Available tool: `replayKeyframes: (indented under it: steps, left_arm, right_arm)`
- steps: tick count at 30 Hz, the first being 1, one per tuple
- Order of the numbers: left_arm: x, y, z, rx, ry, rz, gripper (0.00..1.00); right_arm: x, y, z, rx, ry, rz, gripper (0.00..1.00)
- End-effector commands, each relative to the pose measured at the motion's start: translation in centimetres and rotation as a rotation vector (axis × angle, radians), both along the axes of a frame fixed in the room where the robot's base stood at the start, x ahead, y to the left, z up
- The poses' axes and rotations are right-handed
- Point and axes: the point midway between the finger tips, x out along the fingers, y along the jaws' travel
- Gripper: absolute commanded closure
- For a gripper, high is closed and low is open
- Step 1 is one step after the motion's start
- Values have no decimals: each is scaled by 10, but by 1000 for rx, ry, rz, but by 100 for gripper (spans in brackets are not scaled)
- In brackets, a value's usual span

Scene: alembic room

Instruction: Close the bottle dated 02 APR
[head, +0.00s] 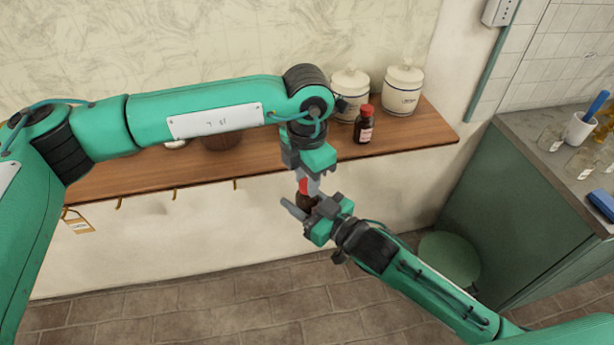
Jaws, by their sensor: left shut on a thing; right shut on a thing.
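A small dark brown bottle (305,201) is held in the air in front of the shelf. My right gripper (304,208), coming from the lower right, is shut around it. My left gripper (306,184) points down from above and is shut on a red cap (303,185) at the bottle's top. I cannot tell whether the cap is seated on the neck. No date is readable on this bottle. A second brown bottle (364,130) with a red cap and a pale label stands upright on the shelf; its label is too small to read.
Two white lidded jars (403,92) stand at the right end of the wooden shelf (420,136). A dark bowl (222,141) is partly hidden behind my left arm. A green cabinet (530,200) bears glassware and a white cup (579,130). A green stool (449,258) stands below.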

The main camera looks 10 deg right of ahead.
Motion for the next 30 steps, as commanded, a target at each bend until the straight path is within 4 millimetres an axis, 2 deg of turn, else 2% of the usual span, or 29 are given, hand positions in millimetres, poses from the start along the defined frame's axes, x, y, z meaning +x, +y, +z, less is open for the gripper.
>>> replayKeyframes:
  steps: [1,4,5,13,16,20,30]
  left_arm:
    - [0,0,0,0,-1,1,71]
    - [0,0,0,0,-1,1,51]
    - [0,0,0,0,-1,1,47]
    - [0,0,1,0,-1,1,47]
    - [1,0,6,0,-2,1,47]
    - [1,0,26,0,-4,1,47]
    - [1,0,96,0,-2,1,47]
  right_arm:
    - [0,0,0,1,-1,0,100]
    - [0,0,0,1,-1,0,100]
    - [0,0,0,1,-1,0,100]
    - [0,0,0,1,-1,0,100]
    - [0,0,0,0,0,0,100]
    - [0,0,0,1,-1,0,100]
    - [0,0,0,1,-1,0,100]
